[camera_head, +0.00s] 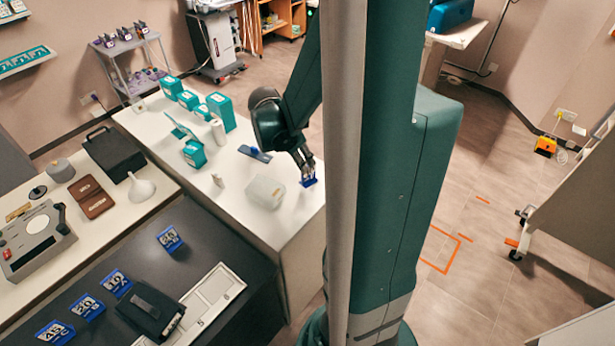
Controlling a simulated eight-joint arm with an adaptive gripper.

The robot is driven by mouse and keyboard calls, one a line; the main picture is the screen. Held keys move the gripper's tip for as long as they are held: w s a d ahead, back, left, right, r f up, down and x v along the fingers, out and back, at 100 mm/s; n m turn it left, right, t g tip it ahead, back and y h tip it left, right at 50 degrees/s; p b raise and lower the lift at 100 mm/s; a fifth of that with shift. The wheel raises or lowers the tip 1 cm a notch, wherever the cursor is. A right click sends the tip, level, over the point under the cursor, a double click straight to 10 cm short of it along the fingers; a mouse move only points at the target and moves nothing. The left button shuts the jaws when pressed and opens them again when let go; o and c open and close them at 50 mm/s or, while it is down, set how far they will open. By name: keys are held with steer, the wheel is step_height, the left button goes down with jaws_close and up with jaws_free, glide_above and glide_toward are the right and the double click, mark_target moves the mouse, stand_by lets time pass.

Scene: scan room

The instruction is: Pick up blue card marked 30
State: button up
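A blue card marked 30 (86,307) lies on the dark table (215,255) at the lower left. It sits between a blue card marked 45 (55,333) and a blue card that seems to read 10 (116,284). Another blue card (170,239), its mark hard to read, is further back on the same table. My gripper (308,175) points down over the right part of the white counter, far from the card marked 30. A small blue object (311,182) is right at its fingertips. Whether the fingers are closed on it is too small to tell.
A black case (152,310) and a white marked board (212,292) lie near the cards. The white counter (235,190) holds teal boxes (220,110) and a clear container (264,192). My column and arm hide part of the room's middle.

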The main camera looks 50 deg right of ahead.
mark_target(313, 178)
steer(key=shift+x, duration=1.3)
steer(key=shift+f, duration=0.1)
steer(key=shift+b+x, duration=0.35)
steer(key=shift+x, duration=2.15)
steer(key=shift+s+a, duration=0.15)
steer(key=shift+a, duration=0.05)
jaws_close()
